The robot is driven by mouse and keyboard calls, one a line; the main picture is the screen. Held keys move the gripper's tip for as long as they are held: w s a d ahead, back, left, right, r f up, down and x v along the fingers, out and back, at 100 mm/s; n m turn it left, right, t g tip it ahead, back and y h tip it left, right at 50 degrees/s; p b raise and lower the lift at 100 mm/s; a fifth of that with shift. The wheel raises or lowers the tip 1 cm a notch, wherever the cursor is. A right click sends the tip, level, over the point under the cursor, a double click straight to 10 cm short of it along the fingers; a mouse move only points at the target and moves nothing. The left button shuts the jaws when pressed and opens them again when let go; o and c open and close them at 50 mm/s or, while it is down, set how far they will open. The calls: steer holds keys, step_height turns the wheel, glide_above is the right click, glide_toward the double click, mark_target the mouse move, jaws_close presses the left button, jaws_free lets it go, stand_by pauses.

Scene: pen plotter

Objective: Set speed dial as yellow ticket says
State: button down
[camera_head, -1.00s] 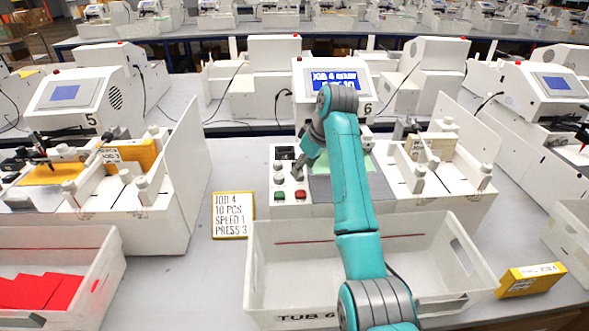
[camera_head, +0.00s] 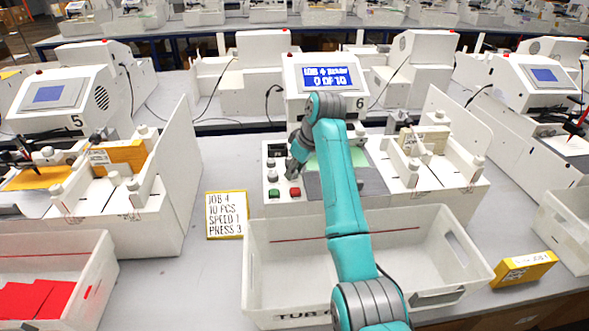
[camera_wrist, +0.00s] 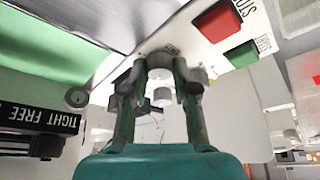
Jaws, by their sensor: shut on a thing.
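The yellow-edged ticket (camera_head: 226,214) lies on the table left of the white tub and reads JOB 4, 10 PCS, SPEED 1, PRESS 3. Plotter 6 has a control panel (camera_head: 284,202) with small white dials, a green button and a red button. My gripper (camera_head: 293,160) is over this panel. A small label beside the dial is too blurred to read. Its pointer is not clear. Another white knob (camera_wrist: 162,96) shows beyond, between the fingers.
The blue display (camera_head: 328,77) reads JOB 4 and 0 OF 10. The red button (camera_wrist: 217,20) and green button (camera_wrist: 242,54) are close to my gripper. A white tub (camera_head: 430,285) stands in front, below my arm. A yellow box (camera_head: 524,269) lies at right.

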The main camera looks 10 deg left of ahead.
steer(key=n, duration=0.2)
steer(key=n+g, duration=0.1)
steer(key=n, duration=0.1)
steer(key=shift+w+d+g+y, duration=0.1)
steer(key=shift+g+y, duration=0.2)
steer(key=shift+n+g, duration=0.9)
steer(key=shift+n, duration=1.5)
steer(key=shift+w, duration=0.1)
steer(key=c, duration=0.9)
jaws_free()
